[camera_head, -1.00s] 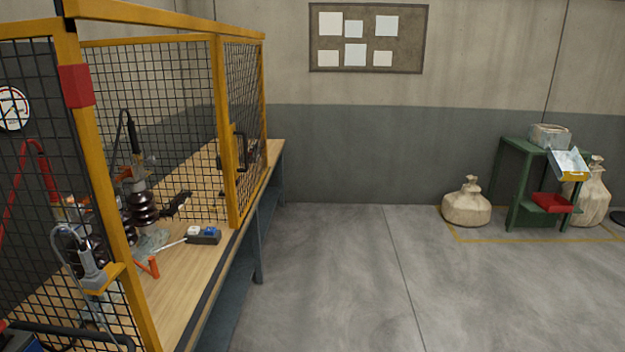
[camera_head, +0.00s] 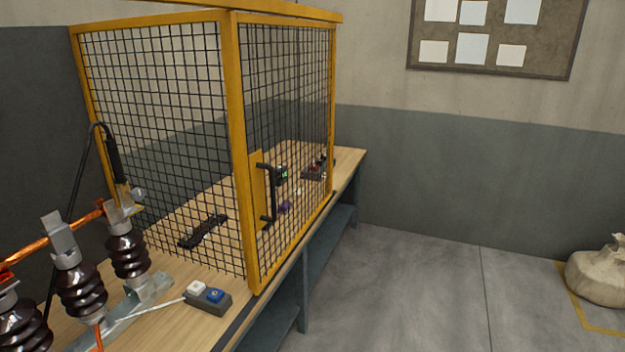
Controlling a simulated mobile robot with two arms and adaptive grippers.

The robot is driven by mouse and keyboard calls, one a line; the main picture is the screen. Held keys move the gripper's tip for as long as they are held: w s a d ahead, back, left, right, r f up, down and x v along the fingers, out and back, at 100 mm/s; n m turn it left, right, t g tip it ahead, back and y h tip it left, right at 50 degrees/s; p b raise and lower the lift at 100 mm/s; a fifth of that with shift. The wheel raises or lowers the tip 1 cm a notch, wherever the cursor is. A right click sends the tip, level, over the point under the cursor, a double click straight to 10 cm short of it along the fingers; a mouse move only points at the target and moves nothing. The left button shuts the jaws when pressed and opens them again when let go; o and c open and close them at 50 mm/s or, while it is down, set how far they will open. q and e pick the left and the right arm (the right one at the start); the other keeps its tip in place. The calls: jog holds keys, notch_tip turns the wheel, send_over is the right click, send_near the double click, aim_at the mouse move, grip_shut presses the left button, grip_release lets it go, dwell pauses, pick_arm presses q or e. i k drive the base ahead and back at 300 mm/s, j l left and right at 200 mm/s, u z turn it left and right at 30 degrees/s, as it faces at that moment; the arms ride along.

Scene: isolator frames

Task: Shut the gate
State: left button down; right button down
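The gate appears to be the yellow-framed black mesh panel (camera_head: 300,110) along the front edge of the bench, at the middle of the view. A black upright bar handle (camera_head: 268,195) is fixed to a yellow plate near its left, nearer edge. A yellow top rail (camera_head: 290,10) runs above it. To the left of the gate's near post (camera_head: 237,150), the front of the bench is open, with no mesh before the brown ribbed insulators (camera_head: 128,252). Neither of my grippers is in view.
Another mesh panel (camera_head: 165,120) crosses the bench behind the insulators. A grey box with white and blue buttons (camera_head: 208,299) sits near the bench's front edge. Clear concrete floor (camera_head: 410,300) lies right of the bench. A sack (camera_head: 600,275) stands far right.

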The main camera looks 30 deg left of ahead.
aim_at(257, 177)
jog(key=i+l+u, duration=0.1)
jog(key=i+u, duration=0.15)
jog(key=i, duration=0.25)
jog(key=i+l+u, duration=0.15)
jog(key=i+u, duration=0.15)
jog(key=i, duration=0.2)
jog(key=i+l+u, duration=0.25)
jog(key=i, duration=0.2)
jog(key=i+l+u, duration=0.3)
jog(key=i+l, duration=0.1)
jog(key=i, duration=0.05)
